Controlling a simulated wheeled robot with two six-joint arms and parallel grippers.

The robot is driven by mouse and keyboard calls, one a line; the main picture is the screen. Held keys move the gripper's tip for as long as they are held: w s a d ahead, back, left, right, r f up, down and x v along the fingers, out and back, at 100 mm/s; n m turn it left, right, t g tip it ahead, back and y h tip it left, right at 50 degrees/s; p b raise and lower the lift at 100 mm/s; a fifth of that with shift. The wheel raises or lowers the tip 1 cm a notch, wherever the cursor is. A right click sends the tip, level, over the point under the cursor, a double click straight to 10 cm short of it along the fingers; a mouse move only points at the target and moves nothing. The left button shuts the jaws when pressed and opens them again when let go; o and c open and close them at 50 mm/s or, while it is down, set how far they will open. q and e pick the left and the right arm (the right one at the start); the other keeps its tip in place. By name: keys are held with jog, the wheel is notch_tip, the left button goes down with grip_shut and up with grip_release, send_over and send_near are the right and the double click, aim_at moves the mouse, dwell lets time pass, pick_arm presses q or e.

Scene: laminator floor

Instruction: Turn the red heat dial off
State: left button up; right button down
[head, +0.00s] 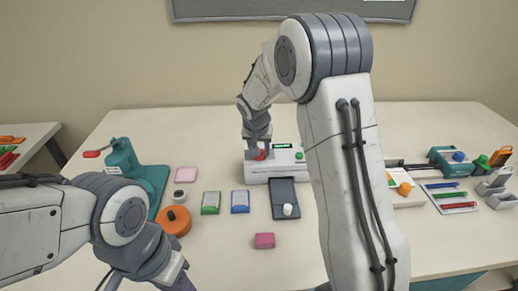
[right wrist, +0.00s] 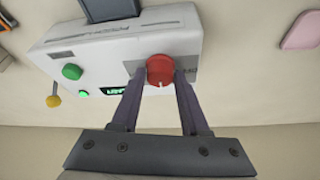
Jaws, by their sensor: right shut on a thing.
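The red heat dial (right wrist: 160,70) is a round red knob with a pale mark on the front of the white laminator (right wrist: 120,45). In the head view the dial (head: 261,155) shows at the left end of the laminator (head: 284,167), partly covered by my gripper. My right gripper (right wrist: 160,78) is shut on the dial, one finger on each side of it. In the head view my right gripper (head: 257,148) comes down onto the dial from above. My left arm shows at the lower left of the head view, but its fingertips are out of the frame.
A green button (right wrist: 72,71) and a lit green display (right wrist: 116,91) are beside the dial. A dark tray (head: 283,187) is at the laminator's front. An orange tape roll (head: 174,221) and a teal press (head: 122,158) stand left. A pink block (head: 264,241) lies in front.

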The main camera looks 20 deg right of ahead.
jog(key=n+p, duration=0.1)
jog(key=p, duration=0.1)
jog(key=n+y+p, duration=0.1)
jog(key=n+p, duration=0.1)
jog(key=shift+d+r, duration=0.1)
jog(key=shift+r, duration=0.2)
jog(key=shift+f+n+t+y+p, duration=0.15)
jog(key=shift+n+t+y+p, duration=0.2)
jog(key=shift+n+p, duration=0.4)
jog(key=shift+f+n, duration=0.15)
jog(key=shift+n, duration=0.2)
jog(key=n+y+b, duration=0.1)
jog(key=n+b, duration=0.1)
jog(key=b, duration=0.2)
jog(key=n+y+b, duration=0.1)
jog(key=n+b, duration=0.2)
jog(key=b, duration=0.1)
jog(key=shift+d+f+b, duration=0.2)
jog(key=shift+b, duration=0.1)
jog(key=shift+r+n+y+b, duration=0.2)
jog(key=shift+n+y+b, duration=0.15)
jog(key=shift+n+b, duration=0.4)
jog(key=shift+c, duration=2.1)
grip_release()
